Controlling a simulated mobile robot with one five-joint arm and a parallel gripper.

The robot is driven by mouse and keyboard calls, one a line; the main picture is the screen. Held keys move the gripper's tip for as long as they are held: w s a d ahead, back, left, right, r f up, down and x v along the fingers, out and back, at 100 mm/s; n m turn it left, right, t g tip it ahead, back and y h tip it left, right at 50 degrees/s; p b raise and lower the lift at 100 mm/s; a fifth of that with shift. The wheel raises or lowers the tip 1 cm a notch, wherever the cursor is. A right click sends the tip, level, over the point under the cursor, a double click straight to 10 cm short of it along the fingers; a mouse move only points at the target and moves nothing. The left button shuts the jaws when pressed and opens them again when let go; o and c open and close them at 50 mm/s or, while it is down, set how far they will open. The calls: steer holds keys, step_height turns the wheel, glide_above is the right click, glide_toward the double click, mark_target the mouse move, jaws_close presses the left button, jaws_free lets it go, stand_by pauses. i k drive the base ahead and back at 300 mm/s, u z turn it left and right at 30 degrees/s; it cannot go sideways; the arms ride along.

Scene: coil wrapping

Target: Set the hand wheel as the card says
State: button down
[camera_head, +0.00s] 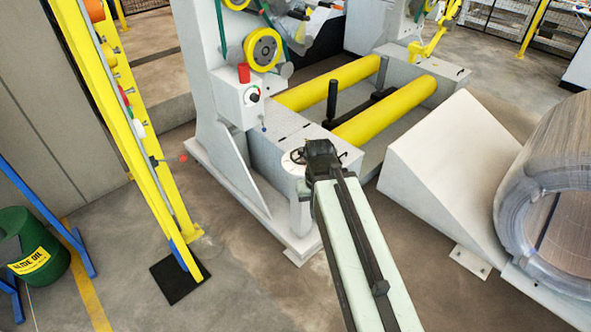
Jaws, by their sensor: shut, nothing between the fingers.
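A small dark hand wheel (297,156) shows at the front corner of the white wrapping machine (222,150), on top of a pale post. Part of it is hidden behind my gripper. My gripper (321,148) is at the end of my pale green arm, close to the wheel's right side. It is shut with nothing held. I cannot tell whether it touches the wheel. The wheel's setting is too small to read. I cannot make out a card with a setting on it.
Two yellow rollers (385,110) lie behind. A white wedge (450,165) and a wire coil (545,190) stand right. A yellow frame (125,110) and green drum (30,250) are left.

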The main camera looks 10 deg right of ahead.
mark_target(300, 150)
steer(key=z, duration=0.15)
steer(key=i, duration=1)
steer(key=u, duration=0.05)
